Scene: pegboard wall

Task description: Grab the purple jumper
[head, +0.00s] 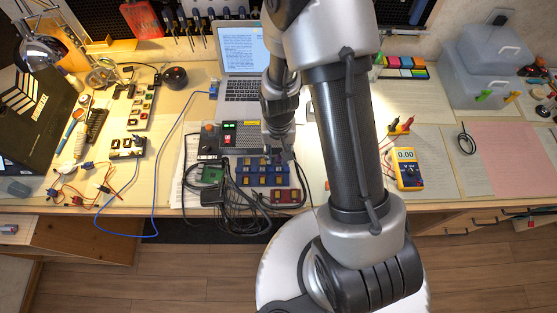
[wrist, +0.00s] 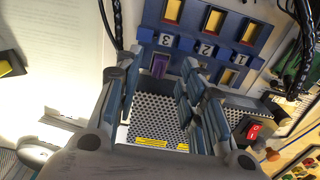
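A small purple jumper (wrist: 160,65) shows in the wrist view, at the edge of a blue board (wrist: 207,30) just beside the label 3. My gripper (wrist: 160,70) is open, with one finger on each side of the purple jumper in the picture. I cannot tell how much height separates the fingertips from it, and no contact shows. In the head view my gripper (head: 279,146) is at the back edge of the blue board (head: 262,181), and the arm partly blocks the view. The purple jumper is too small to make out clearly there.
A grey perforated power box (head: 233,138) with a red switch (wrist: 253,130) stands close behind the blue board. Black cables (head: 240,212) loop in front and to the left. A laptop (head: 242,85) stands behind. A yellow multimeter (head: 407,168) lies to the right.

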